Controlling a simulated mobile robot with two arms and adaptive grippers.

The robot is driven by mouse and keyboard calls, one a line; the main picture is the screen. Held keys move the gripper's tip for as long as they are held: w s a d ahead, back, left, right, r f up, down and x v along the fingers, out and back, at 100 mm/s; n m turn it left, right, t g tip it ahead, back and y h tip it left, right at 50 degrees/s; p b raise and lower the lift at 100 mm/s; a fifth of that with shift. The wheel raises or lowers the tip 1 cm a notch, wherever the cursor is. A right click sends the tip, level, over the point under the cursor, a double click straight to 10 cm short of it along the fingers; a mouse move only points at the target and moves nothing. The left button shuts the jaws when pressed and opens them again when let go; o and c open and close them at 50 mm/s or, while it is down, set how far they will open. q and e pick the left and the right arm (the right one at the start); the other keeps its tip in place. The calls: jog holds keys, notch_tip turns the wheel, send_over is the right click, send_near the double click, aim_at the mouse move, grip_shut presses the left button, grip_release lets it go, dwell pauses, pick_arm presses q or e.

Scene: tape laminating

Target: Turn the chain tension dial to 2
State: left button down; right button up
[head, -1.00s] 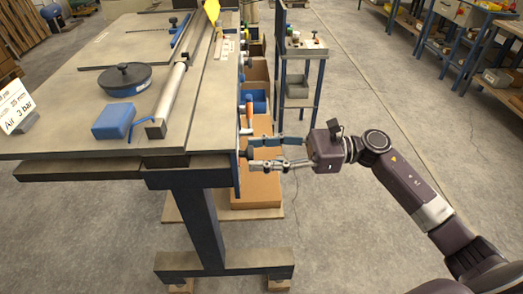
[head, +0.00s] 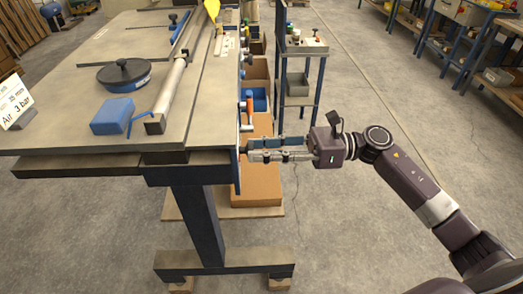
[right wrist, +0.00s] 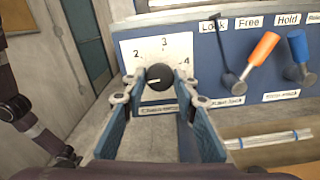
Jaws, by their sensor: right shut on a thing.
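The chain tension dial (right wrist: 160,76) is a round black knob with a short white mark. It sits on a white plate (right wrist: 172,52) with the numbers 2, 3 and 4 around its upper side. The white mark points to the left. My right gripper (right wrist: 160,82) is shut on the dial, one finger on each side of it. In the head view my right gripper (head: 250,150) reaches the right edge of the workbench (head: 60,139), where the dial is hidden from sight.
Right of the dial, an orange lever (right wrist: 262,50) and a blue lever (right wrist: 298,48) stand under labels such as Free and Hold.

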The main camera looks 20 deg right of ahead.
jog(key=shift+m, duration=4.9)
jog(key=o, duration=1.1)
jog(key=shift+o, duration=0.2)
jog(key=shift+d, duration=0.1)
jog(key=v, duration=1.2)
